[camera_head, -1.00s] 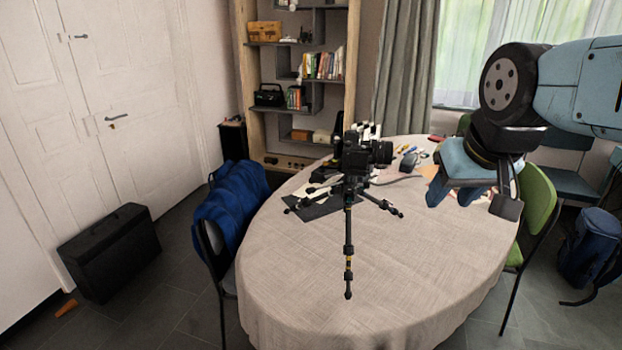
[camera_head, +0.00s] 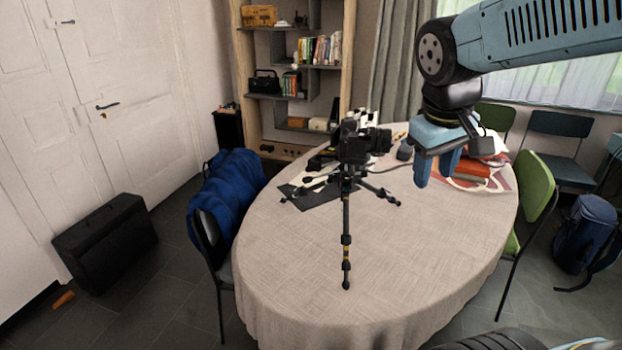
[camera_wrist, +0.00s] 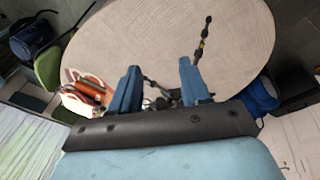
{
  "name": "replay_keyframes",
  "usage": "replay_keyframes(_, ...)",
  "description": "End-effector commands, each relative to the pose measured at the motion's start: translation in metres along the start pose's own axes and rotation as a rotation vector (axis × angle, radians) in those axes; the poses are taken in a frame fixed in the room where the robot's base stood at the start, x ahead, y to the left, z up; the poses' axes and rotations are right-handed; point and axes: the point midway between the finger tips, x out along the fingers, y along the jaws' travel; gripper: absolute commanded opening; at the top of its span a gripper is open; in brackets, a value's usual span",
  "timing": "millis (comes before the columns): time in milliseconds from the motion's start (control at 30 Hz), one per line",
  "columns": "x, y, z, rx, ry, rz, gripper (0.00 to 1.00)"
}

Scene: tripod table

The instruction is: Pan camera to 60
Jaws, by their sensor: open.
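A black camera (camera_head: 361,142) sits on top of a black tripod (camera_head: 346,215) on the oval table. Its lens points to the right in the head view. My gripper (camera_head: 433,171) is open and empty, to the right of the camera and apart from it, over the table. In the wrist view my gripper (camera_wrist: 158,84) shows two blue fingers spread apart. A tripod leg (camera_wrist: 205,35) shows beyond the fingers there. The camera itself is mostly hidden behind the fingers and palm in the wrist view.
The table (camera_head: 300,270) has a light cloth, with papers, a red-orange item (camera_head: 477,168) and small things toward its back. A chair with a blue jacket (camera_head: 228,190) stands left, a green chair (camera_head: 535,185) right.

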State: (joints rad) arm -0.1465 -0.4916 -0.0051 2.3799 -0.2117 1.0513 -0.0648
Motion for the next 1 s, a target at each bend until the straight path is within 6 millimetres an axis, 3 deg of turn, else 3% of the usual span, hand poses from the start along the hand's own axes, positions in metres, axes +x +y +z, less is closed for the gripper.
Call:
replay_keyframes(300,0.028,-0.007,-0.058,-0.323,-0.25,0.139,0.46)
replay_keyframes(567,0.053,-0.025,-0.111,-0.579,-0.431,0.283,0.46)
replay_keyframes(767,0.074,-0.051,-0.153,-0.768,-0.558,0.412,0.46)
replay_keyframes(1000,0.104,-0.096,-0.202,-0.982,-0.692,0.592,0.46)
